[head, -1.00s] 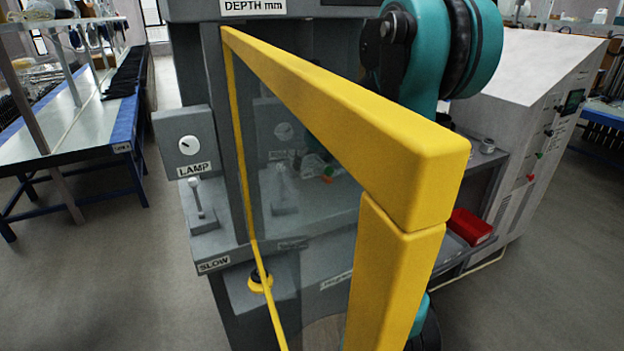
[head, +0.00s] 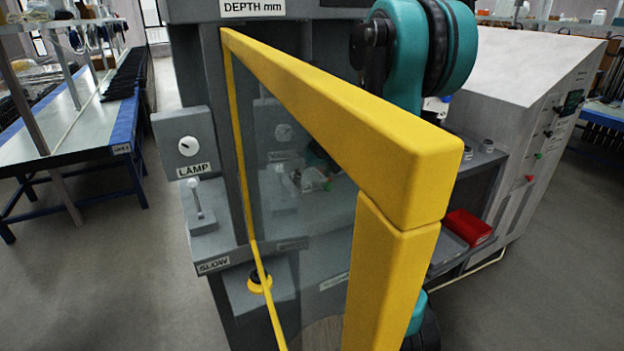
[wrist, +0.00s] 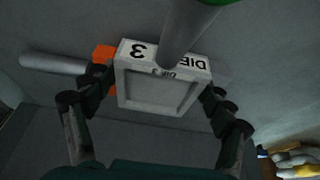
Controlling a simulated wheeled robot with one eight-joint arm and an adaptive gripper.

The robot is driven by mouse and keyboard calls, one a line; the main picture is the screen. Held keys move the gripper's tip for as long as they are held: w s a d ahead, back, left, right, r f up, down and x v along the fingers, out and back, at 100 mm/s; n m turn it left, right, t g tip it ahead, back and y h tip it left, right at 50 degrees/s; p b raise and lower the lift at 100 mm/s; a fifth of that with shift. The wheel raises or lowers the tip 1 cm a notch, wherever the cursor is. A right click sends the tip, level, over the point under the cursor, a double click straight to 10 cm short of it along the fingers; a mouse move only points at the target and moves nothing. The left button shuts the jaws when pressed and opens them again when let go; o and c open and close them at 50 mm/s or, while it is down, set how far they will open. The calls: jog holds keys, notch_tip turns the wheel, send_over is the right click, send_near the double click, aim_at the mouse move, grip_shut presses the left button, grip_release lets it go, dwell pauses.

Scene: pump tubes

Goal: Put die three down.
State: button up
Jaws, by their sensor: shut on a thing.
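In the wrist view, die three (wrist: 160,92) is a pale grey block with a square recessed face and a white "DIE 3" label that reads upside down. My gripper (wrist: 158,98) is shut on it, one finger at each side. A grey rod (wrist: 190,35) passes in front of its labelled edge, and I cannot tell whether they touch. In the head view, a small pale and green shape (head: 313,180) shows dimly behind the clear door panel; I cannot tell which parts are die or gripper.
The yellow-framed door (head: 340,110) stands open across the machine front. In the wrist view, another grey rod (wrist: 55,65) and an orange piece (wrist: 104,54) lie left of the die. A red bin (head: 468,227) sits on the right shelf. A lamp switch box (head: 186,145) is at left.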

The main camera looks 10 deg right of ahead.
jog(key=shift+s+f, duration=0.1)
jog(key=shift+f, duration=0.1)
jog(key=shift+o, duration=0.4)
jog(key=shift+s+f, duration=0.1)
jog(key=shift+f, duration=0.1)
jog(key=o, duration=1.5)
jog(key=shift+c, duration=0.2)
jog(key=shift+o, duration=1.3)
jog(key=shift+f, duration=0.2)
jog(key=shift+r, duration=0.1)
jog(key=shift+r, duration=0.1)
